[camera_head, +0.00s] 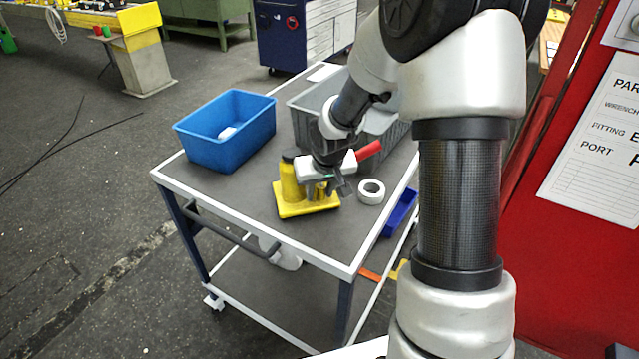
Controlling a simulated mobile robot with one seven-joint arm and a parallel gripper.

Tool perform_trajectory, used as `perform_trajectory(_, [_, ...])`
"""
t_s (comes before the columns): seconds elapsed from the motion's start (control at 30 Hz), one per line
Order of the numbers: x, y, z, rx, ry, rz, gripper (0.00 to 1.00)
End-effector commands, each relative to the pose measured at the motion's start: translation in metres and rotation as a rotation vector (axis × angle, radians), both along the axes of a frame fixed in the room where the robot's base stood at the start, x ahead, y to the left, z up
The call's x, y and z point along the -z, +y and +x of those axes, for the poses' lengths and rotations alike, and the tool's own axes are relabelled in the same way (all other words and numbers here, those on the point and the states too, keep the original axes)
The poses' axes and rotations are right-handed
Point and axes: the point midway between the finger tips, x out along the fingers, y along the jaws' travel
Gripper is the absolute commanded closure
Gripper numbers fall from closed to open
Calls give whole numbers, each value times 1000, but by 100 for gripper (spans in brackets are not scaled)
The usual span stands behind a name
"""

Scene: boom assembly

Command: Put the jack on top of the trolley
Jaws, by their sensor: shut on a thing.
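The yellow jack (291,208) is upright at the front of the top of the trolley (249,206). Its square base looks to rest on, or be very close to, the dark top surface; I cannot tell which. My gripper (322,190) is over the right part of the jack and shut on it. The gripper hides the jack's upper right side. The trolley has a white-edged dark top, blue legs and a lower shelf.
A blue bin (224,148) stands at the top's left, and a grey crate (301,112) at the back right. A white tape roll (371,192) lies just right of the jack. A red-handled thing (369,150) shows behind my gripper. The front left of the top is clear.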

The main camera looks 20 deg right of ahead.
Motion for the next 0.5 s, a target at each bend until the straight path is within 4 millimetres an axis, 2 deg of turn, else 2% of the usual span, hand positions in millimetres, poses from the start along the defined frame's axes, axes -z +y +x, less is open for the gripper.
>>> perform_trajectory(0.13, [8,1,4,1,-14,1,100])
perform_trajectory(0.47, [10,1,5,1,-16,1,100])
perform_trajectory(0.5, [15,0,0,0,0,0,66])
